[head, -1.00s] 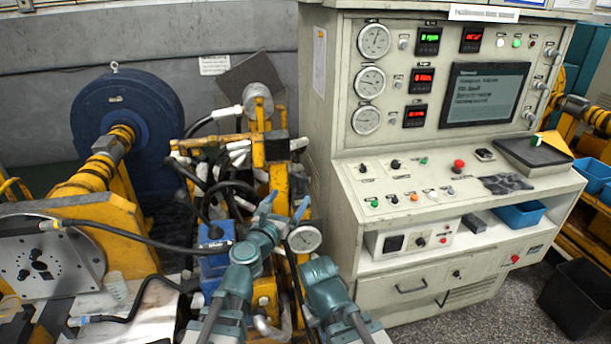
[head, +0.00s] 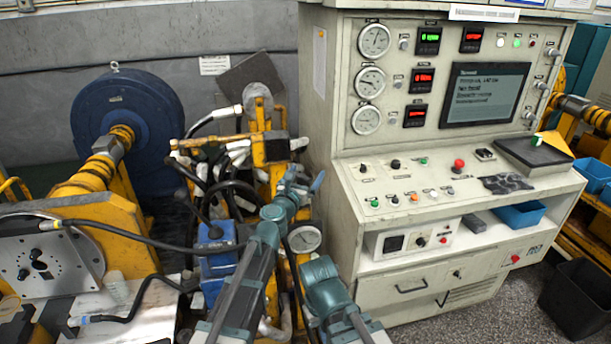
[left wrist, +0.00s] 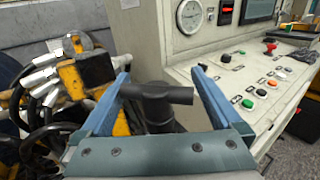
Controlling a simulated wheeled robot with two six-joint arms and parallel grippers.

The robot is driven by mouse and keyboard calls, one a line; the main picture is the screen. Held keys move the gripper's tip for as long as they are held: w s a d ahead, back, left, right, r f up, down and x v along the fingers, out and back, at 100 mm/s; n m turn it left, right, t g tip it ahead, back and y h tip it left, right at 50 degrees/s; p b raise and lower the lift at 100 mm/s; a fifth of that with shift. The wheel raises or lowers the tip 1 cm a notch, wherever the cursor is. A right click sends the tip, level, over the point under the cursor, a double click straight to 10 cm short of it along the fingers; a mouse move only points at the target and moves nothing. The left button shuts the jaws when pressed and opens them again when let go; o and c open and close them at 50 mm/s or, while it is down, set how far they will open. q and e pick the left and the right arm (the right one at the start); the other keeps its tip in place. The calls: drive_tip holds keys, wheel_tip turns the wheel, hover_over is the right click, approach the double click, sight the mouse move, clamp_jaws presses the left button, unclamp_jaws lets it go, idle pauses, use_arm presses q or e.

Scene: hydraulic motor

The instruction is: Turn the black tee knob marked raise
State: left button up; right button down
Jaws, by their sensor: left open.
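A black tee knob (left wrist: 158,95), with a crossbar on a thick stem, stands in the middle of the left wrist view. No "raise" marking can be read on it. Whether the bar lies fully at fingertip depth cannot be told. In the head view my left gripper (head: 305,177) is over the yellow frame beside the console; I cannot make out the knob there. My right arm shows low in the middle, but its fingers do not show.
The cream control console (head: 325,110), with gauges and buttons, stands close to the right of my left gripper. Hoses and a yellow frame (head: 268,150) crowd the left. A round gauge (head: 304,238) sits just below the gripper. Open floor is at the lower right.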

use_arm(q)
drive_tip(key=c, duration=1.2)
drive_tip(key=m+h, duration=0.1)
drive_tip(key=m+g+h, duration=0.2)
drive_tip(key=h, duration=0.1)
drive_tip(key=shift+s+d, duration=0.1)
drive_tip(key=shift+d, duration=0.2)
drive_tip(key=shift+s+d+m+g+h, duration=0.15)
drive_tip(key=shift+s+m+g+h, duration=0.05)
drive_tip(key=shift+m+g+h, duration=0.35)
drive_tip(key=shift+s+d+m+g+h, duration=0.2)
drive_tip(key=shift+m+g+h, duration=0.25)
drive_tip(key=shift+g+h, duration=0.2)
drive_tip(key=o, duration=1.2)
